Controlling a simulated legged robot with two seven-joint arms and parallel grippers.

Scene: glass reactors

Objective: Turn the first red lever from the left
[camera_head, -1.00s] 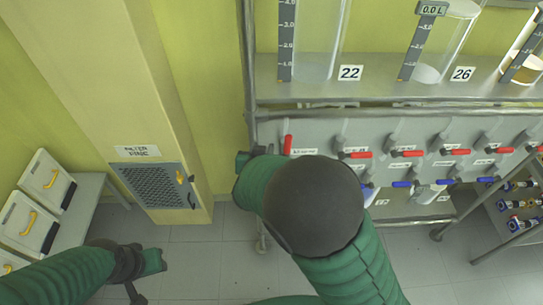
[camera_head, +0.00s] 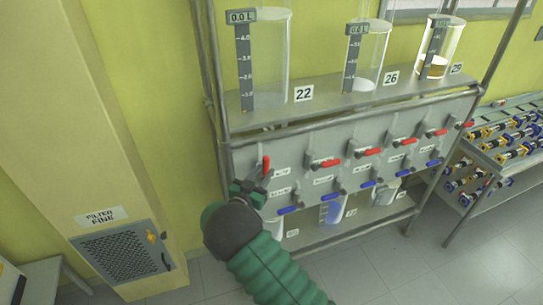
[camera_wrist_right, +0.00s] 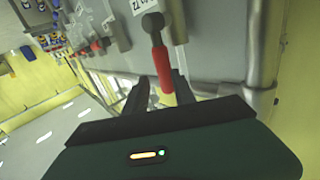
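The first red lever from the left (camera_head: 266,165) points upward on the grey valve panel (camera_head: 240,160), below the number 22 cylinder (camera_head: 270,60). In the right wrist view the red lever (camera_wrist_right: 162,68) lies between the two finger ends, its tip toward the palm. My right gripper (camera_head: 254,186) is just below and left of the lever in the head view. In the wrist view its fingers (camera_wrist_right: 160,90) are spread with gaps beside the lever; contact cannot be made out. My left gripper is not in view.
Several other red levers (camera_head: 326,164) lie sideways along the panel to the right. Blue levers (camera_head: 290,210) sit in a lower row. A rack post (camera_head: 212,100) stands close to the left. A tan cabinet (camera_head: 80,150) is further left.

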